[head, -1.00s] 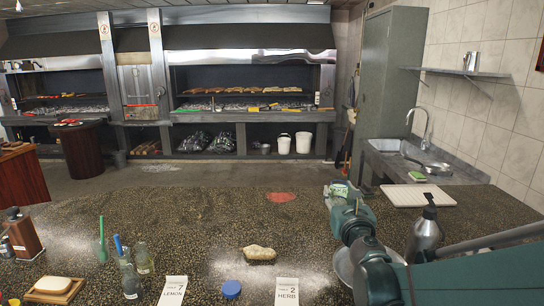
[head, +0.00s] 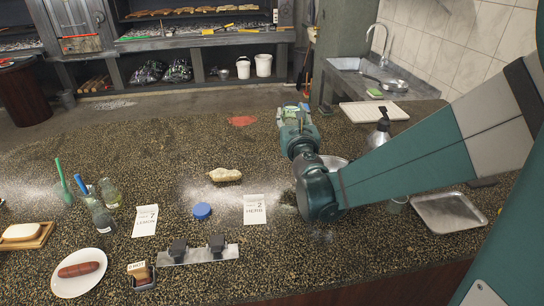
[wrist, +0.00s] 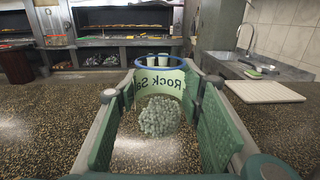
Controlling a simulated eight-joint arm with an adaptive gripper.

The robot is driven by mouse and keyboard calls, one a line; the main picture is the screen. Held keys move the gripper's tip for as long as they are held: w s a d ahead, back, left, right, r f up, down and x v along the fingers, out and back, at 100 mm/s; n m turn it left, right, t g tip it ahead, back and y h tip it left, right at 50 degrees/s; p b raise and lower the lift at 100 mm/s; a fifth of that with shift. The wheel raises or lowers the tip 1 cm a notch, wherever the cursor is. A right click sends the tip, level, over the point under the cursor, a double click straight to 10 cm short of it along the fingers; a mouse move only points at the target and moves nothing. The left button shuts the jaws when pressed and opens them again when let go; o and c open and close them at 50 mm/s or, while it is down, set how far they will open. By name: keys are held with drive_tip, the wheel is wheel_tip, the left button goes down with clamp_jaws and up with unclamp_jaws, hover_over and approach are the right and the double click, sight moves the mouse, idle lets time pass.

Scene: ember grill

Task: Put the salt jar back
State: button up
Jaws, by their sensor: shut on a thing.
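My gripper (head: 298,112) is over the dark speckled counter, right of the middle in the head view. In the wrist view my gripper (wrist: 160,120) is shut on the clear salt jar (wrist: 158,82). A pale green label on the jar reads "Rock Sa" in mirrored letters. The jar has a blue rim and no lid on it, and a clump of pale grains shows inside. In the head view my gripper and arm hide most of the jar. A round blue lid (head: 202,211) lies on the counter.
A herb card (head: 255,209), a lemon card (head: 145,220), a pale lump (head: 225,175) and a metal bar with dark knobs (head: 198,252) lie nearby. A pump bottle (head: 380,132) and metal tray (head: 448,211) are to the right. Glass bottles (head: 110,193) stand left. The far counter's left part is clear.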

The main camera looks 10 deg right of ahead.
drive_tip(key=w+a+f+m+h+p, duration=0.1)
drive_tip(key=w+a+f+h+p, duration=0.1)
drive_tip(key=a+f, duration=0.2)
drive_tip(key=shift+w+a+f+m+h, duration=0.35)
drive_tip(key=shift+a+f+m+h, duration=0.05)
drive_tip(key=shift+f, duration=1.05)
drive_tip(key=shift+f+b, duration=0.8)
drive_tip(key=shift+f, duration=1.7)
drive_tip(key=shift+f+b, duration=0.8)
drive_tip(key=shift+f, duration=1.5)
drive_tip(key=shift+f, duration=0.2)
drive_tip(key=o, duration=1)
